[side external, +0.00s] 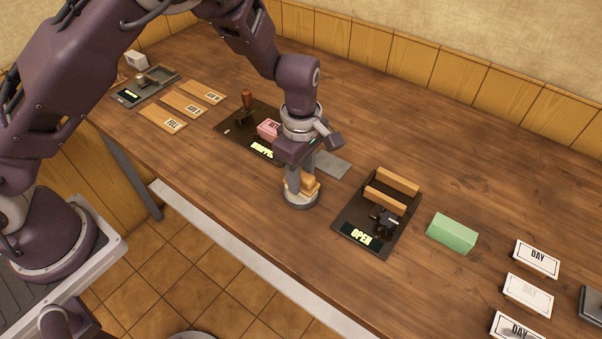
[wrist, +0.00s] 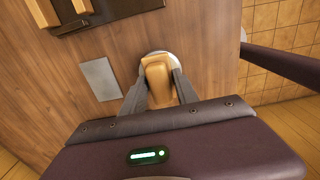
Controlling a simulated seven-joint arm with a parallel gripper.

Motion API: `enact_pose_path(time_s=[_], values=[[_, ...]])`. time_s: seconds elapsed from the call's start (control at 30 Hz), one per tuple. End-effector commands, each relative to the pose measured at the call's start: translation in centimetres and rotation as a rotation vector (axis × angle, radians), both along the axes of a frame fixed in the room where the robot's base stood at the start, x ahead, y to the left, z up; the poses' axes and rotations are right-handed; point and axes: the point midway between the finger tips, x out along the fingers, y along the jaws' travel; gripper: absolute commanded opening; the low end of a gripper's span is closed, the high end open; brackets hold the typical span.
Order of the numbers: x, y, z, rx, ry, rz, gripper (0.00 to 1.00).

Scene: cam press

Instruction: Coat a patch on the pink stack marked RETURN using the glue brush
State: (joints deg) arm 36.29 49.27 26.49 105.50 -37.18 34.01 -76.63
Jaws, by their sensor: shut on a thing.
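The pink stack (side external: 268,129) sits on a dark mat left of my gripper in the side view. Its small label is too small to read, and my wrist partly covers that area. My gripper (side external: 301,184) points down at a round grey pot (side external: 301,201) near the table's front edge. In the wrist view my gripper (wrist: 158,88) is shut on a tan wooden handle (wrist: 157,78), which I take to be the glue brush. The handle stands over the pot (wrist: 160,55). The bristles are hidden.
A grey plate (side external: 331,164) lies behind the pot. A black OPEN board (side external: 347,216) with wooden rails stands to the right, then a green block (side external: 452,233) and white DAY boxes (side external: 536,259). Tan cards (side external: 183,104) lie at far left. A stamp (side external: 246,101) stands behind the pink stack.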

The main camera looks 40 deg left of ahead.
Motion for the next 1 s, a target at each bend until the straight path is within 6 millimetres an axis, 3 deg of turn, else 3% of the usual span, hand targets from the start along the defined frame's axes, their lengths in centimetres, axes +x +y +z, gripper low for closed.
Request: enact_pose_path(time_s=[0.63, 1.0], values=[[0.0, 0.0, 6.4, -0.001, 0.0, 0.0, 0.04], [-0.1, 0.0, 6.9, 0.0, 0.002, 0.0, 0.04]])
